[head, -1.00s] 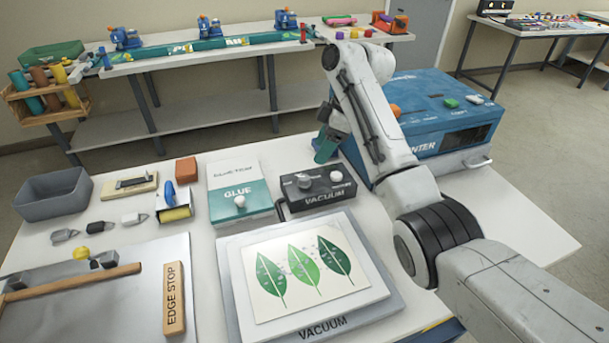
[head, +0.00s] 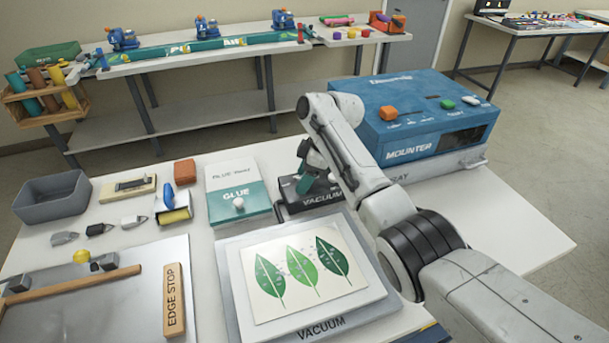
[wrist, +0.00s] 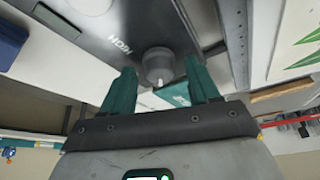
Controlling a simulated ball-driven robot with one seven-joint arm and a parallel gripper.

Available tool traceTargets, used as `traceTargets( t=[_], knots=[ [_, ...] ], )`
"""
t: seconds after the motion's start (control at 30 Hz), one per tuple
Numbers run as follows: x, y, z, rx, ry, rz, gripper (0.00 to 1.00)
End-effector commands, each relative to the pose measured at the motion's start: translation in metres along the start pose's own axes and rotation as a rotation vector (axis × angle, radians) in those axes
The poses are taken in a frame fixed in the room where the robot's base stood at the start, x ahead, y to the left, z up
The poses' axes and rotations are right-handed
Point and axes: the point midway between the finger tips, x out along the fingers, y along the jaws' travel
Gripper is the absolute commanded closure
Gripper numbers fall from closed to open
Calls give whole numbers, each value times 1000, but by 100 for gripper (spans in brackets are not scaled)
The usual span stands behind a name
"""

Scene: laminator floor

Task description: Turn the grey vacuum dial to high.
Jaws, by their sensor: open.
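The black vacuum control box (head: 322,199) stands behind the vacuum board, mostly covered by my arm and gripper in the head view. The grey vacuum dial (wrist: 158,65) shows in the wrist view on the dark box face, with the word HIGH at its upper left. Its white pointer mark faces down in that picture, away from HIGH. My gripper (wrist: 161,72) is open, with one green finger on each side of the dial. I cannot tell whether the fingers touch it. In the head view my gripper (head: 306,178) is over the box and hides the dial.
The blue mounter (head: 420,115) is at the right behind my arm. The vacuum board (head: 235,305) with a leaf sheet lies in front. Free table shows at the right.

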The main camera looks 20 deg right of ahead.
Motion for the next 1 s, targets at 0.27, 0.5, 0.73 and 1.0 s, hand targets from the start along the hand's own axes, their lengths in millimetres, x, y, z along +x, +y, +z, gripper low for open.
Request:
traceTargets(
  t=[0.27,0.5,0.73,1.0],
  knots=[
    [0,0,0,0,0,0,61],
    [0,0,0,1,0,0,84],
    [-1,0,0,5,1,2,93],
    [-2,-1,-1,83,2,34,93]
  ],
)
